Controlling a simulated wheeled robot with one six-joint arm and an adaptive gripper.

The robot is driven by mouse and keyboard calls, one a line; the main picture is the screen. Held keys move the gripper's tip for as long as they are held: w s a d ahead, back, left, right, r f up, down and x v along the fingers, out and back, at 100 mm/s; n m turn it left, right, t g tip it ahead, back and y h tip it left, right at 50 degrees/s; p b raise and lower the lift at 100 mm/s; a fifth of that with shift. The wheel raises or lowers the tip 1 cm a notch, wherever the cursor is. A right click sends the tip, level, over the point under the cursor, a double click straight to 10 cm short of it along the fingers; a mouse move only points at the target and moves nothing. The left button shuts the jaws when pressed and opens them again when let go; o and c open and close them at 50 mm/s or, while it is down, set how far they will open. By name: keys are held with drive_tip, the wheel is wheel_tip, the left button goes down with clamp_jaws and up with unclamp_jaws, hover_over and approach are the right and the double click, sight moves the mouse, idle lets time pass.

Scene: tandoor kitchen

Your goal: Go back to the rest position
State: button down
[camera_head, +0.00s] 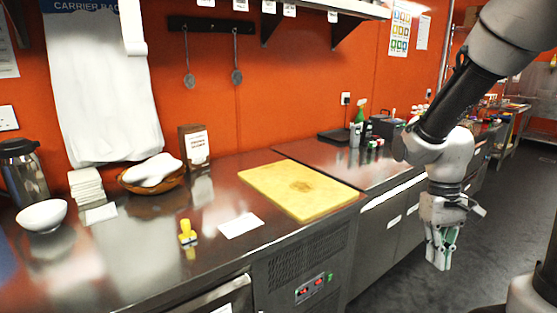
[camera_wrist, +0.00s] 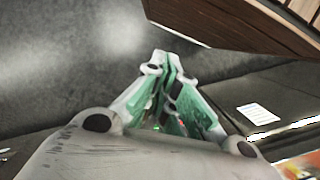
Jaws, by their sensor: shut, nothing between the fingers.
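My gripper (camera_head: 440,262) hangs at the right in the head view, fingers pointing down, in front of the counter's right-hand section and over the dark floor. Its grey and green fingers are together, with nothing held between them. In the wrist view my gripper (camera_wrist: 168,62) also shows shut and empty, with grey floor and cabinet surfaces beyond it. My arm comes down from the upper right.
A yellow cutting board (camera_head: 298,188) lies on the steel counter (camera_head: 150,255), left of my gripper. A yellow stamp-like object (camera_head: 187,234), white card (camera_head: 241,225), bowl (camera_head: 42,215) and basket (camera_head: 130,181) stand further left. The floor (camera_head: 480,240) around my gripper looks clear.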

drive_tip(key=s+r+t, duration=0.3)
drive_tip(key=r, duration=0.4)
drive_tip(key=s+d+r+m+t, duration=0.1)
drive_tip(key=s+r+t, duration=0.3)
drive_tip(key=r, duration=0.4)
drive_tip(key=shift+d+r, duration=0.2)
drive_tip(key=shift+s, duration=0.15)
